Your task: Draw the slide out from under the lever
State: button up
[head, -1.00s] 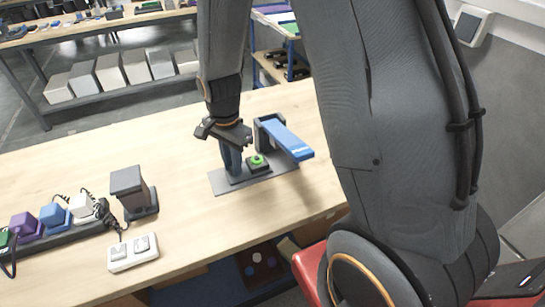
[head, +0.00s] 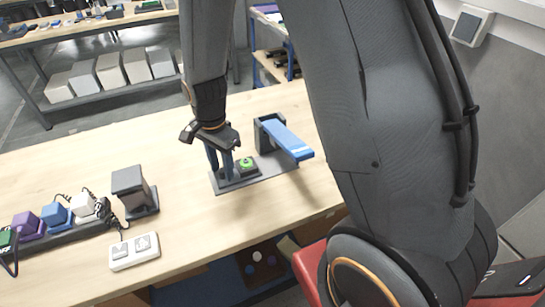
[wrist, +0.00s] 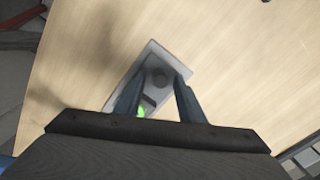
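A grey base plate (head: 272,172) lies on the table, with a dark bracket and a blue lever (head: 288,142) at its right end. A dark block with a green disc (head: 247,164), apparently the slide, sits on the plate left of the lever, out in the open. My gripper (head: 222,177) points down over the plate's left end, just left of the green disc. Its fingers stand apart. In the wrist view a dark round knob (wrist: 160,78) shows between the open fingertips, with gaps on both sides. The green disc (wrist: 141,111) is partly hidden by a finger there.
Left of the plate stand a dark grey upright block (head: 132,190) and a white box with two switches (head: 134,251). A power strip with coloured plugs (head: 60,235) lies further left. The table behind the plate is clear. A red seat (head: 312,268) is at the front.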

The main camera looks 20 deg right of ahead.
jog(key=shift+r+p, duration=2.4)
jog(key=shift+r, duration=0.65)
jog(key=shift+s, duration=0.1)
